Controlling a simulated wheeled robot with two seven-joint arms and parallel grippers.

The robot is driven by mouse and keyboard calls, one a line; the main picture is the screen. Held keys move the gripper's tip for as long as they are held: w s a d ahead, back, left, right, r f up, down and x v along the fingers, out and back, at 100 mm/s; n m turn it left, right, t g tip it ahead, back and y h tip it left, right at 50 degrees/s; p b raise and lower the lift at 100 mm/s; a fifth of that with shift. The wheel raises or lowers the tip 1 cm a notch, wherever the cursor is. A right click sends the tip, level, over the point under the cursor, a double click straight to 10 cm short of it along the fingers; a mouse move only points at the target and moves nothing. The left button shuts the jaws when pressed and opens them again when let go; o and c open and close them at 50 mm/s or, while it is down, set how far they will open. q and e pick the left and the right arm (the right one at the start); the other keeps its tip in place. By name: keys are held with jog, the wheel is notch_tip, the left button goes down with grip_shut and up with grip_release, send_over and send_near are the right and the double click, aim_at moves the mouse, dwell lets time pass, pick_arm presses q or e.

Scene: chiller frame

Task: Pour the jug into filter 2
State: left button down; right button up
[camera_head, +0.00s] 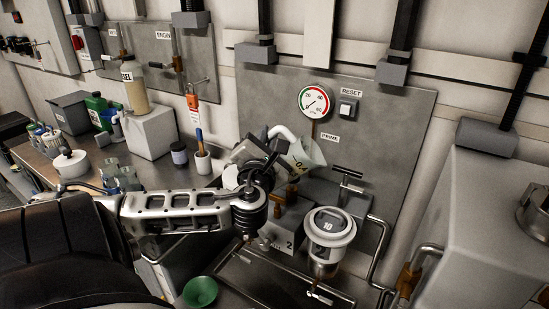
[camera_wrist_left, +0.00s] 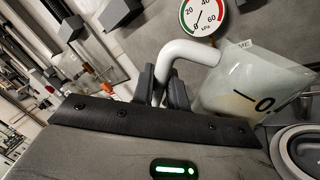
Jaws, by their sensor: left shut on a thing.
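The jug (camera_head: 305,155) is pale and translucent with dark markings, and hangs tilted in front of the grey wall panel. In the left wrist view the jug (camera_wrist_left: 255,85) shows some cloudy content. My left gripper (camera_head: 270,146) is shut on its white handle; the fingers (camera_wrist_left: 165,88) also show in the wrist view. A block with a label ending in "2" (camera_head: 289,244) sits below the gripper, partly hidden by my arm. A round white-rimmed housing marked "10" (camera_head: 329,224) stands right of it, below the jug. My right gripper is not in view.
A pressure gauge (camera_head: 313,100) and a RESET switch (camera_head: 346,108) are on the wall panel behind the jug. A T-handle (camera_head: 347,172) and pipes stand close by on the right. A green bowl (camera_head: 200,291) is at lower left. Bottles and jars crowd the left bench.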

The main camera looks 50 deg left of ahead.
pick_arm(q)
jog(key=shift+r, duration=0.1)
dwell(0.7)
jog(key=shift+w+d+r+m, duration=0.15)
jog(key=shift+d+m, duration=0.05)
jog(key=shift+m, duration=0.35)
jog(key=shift+w+d+r+m, duration=0.1)
jog(key=shift+w+d+m, duration=0.1)
jog(key=shift+m, duration=0.35)
jog(key=shift+w+d+f+m+t, duration=0.25)
jog(key=shift+d+f+m+t, duration=0.3)
jog(key=shift+m, duration=0.45)
jog(key=shift+f, duration=0.1)
jog(key=shift+w+d+m+h, duration=0.4)
jog(key=shift+d+m, duration=0.15)
jog(key=shift+m, duration=0.45)
